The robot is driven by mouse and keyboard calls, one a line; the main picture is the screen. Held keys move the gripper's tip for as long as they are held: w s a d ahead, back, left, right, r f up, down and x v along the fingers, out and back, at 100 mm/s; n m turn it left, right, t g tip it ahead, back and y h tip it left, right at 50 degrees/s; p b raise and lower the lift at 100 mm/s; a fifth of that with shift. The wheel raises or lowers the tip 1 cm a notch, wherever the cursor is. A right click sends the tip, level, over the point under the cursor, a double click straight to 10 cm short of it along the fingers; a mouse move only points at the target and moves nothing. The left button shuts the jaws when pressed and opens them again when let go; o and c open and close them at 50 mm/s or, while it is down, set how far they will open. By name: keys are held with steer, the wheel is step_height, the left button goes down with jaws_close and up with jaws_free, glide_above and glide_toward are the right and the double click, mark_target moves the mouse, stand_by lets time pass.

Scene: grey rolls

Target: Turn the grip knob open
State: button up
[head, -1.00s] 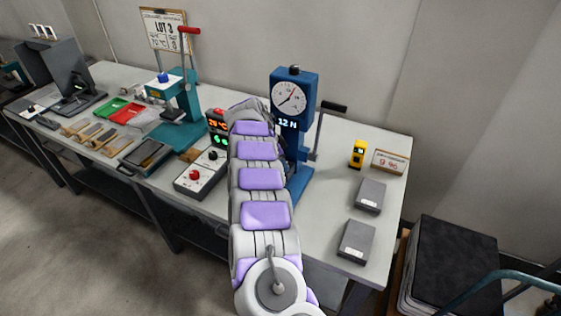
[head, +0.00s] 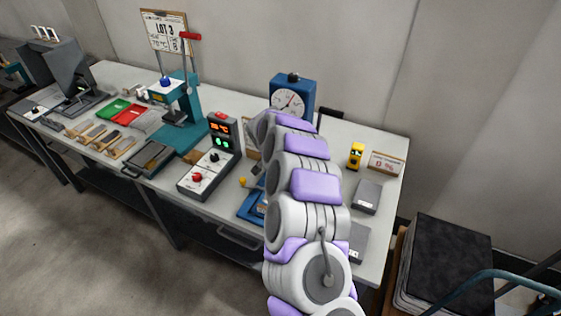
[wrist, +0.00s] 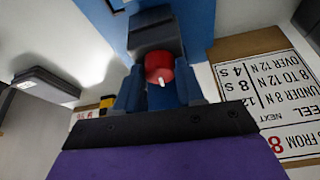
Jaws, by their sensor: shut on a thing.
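In the wrist view a red knob (wrist: 158,62) with a small white mark sits in front of a dark grey block (wrist: 155,38) on a blue upright (wrist: 195,25). My gripper (wrist: 159,92) has a finger on each side of the knob and is shut on it. In the head view the blue test stand carries a round dial gauge (head: 288,101). My arm covers the stand's middle, so the knob and my gripper are hidden there. The blue base (head: 252,207) shows partly beside my arm.
A control box (head: 207,172) with a red knob stands left of the stand. A teal press (head: 190,100) is further left. A yellow device (head: 355,155) and a grey block (head: 367,197) lie right. A printed card (wrist: 270,95) lies near the knob.

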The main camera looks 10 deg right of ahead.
steer(key=n, duration=0.1)
steer(key=n+p, duration=0.1)
steer(key=p, duration=0.1)
steer(key=shift+d+r+n+t+y, duration=0.2)
steer(key=shift+r+n+t+y, duration=0.05)
steer(key=shift+n+t+y, duration=0.15)
steer(key=n+y+p, duration=0.1)
steer(key=n+p, duration=0.2)
steer(key=shift+t+p, duration=0.3)
steer(key=shift+p, duration=0.05)
steer(key=n+y, duration=0.1)
steer(key=n, duration=0.1)
steer(key=shift+w+n, duration=0.1)
steer(key=shift+n, duration=0.2)
steer(key=shift+d+f+n+y, duration=0.1)
steer(key=shift+n+y, duration=0.3)
steer(key=shift+n, duration=0.4)
steer(key=o, duration=1)
steer(key=shift+f, duration=0.1)
steer(key=shift+o, duration=0.2)
